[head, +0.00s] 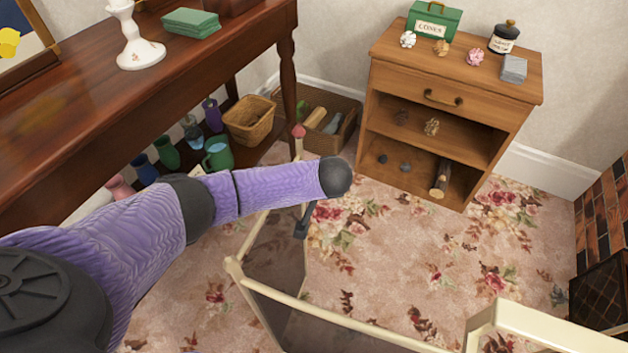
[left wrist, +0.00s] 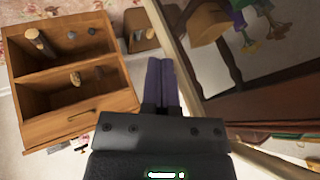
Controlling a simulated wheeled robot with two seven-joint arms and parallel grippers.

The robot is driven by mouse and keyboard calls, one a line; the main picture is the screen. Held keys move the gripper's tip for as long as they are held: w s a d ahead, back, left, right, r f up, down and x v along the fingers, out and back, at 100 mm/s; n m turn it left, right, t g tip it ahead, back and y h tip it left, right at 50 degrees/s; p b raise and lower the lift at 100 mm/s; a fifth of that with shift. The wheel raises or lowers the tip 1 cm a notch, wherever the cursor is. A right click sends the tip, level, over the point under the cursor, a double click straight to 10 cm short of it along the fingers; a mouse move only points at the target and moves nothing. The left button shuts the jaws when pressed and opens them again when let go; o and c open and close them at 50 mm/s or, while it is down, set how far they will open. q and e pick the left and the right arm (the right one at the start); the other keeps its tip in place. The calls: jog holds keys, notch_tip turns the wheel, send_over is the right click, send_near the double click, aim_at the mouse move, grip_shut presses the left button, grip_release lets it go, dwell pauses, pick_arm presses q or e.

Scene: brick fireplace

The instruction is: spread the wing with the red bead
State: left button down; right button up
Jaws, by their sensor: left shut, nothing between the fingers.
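The fire screen has a cream frame (head: 345,325) with dark see-through panels. The red bead (head: 298,131) tops a cream post beyond my left arm. The wing with this bead (head: 275,248) stretches from there to a nearer cream corner post; my arm hides part of its top rail. My left gripper (head: 303,226) points down beside this wing, on its right side. Its fingers (left wrist: 160,68) are shut and empty, close to a cream rail (left wrist: 172,38) in the left wrist view; I cannot tell whether they touch. My right gripper is not in view.
A wooden cabinet (head: 452,90) stands at the back right. A dark wooden table (head: 200,75) runs along the left, with a wicker basket (head: 250,120) beneath. Another cream part of the screen (head: 545,325) is at lower right. The floral carpet (head: 430,240) between is clear.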

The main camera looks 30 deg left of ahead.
pick_arm(q)
jog(key=s+a+n+g+y+p, duration=0.1)
jog(key=s+a+n+g+p, duration=0.3)
jog(key=a, duration=1)
jog(key=shift+s+n+y, duration=0.3)
jog(key=shift+s+n, duration=1.1)
jog(key=shift+n, duration=0.3)
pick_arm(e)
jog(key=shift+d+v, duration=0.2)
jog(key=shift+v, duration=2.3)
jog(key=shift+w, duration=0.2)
pick_arm(q)
jog(key=p+v, duration=0.7)
jog(key=v, duration=0.3)
jog(key=shift+w+p, duration=0.2)
jog(key=shift+p, duration=0.15)
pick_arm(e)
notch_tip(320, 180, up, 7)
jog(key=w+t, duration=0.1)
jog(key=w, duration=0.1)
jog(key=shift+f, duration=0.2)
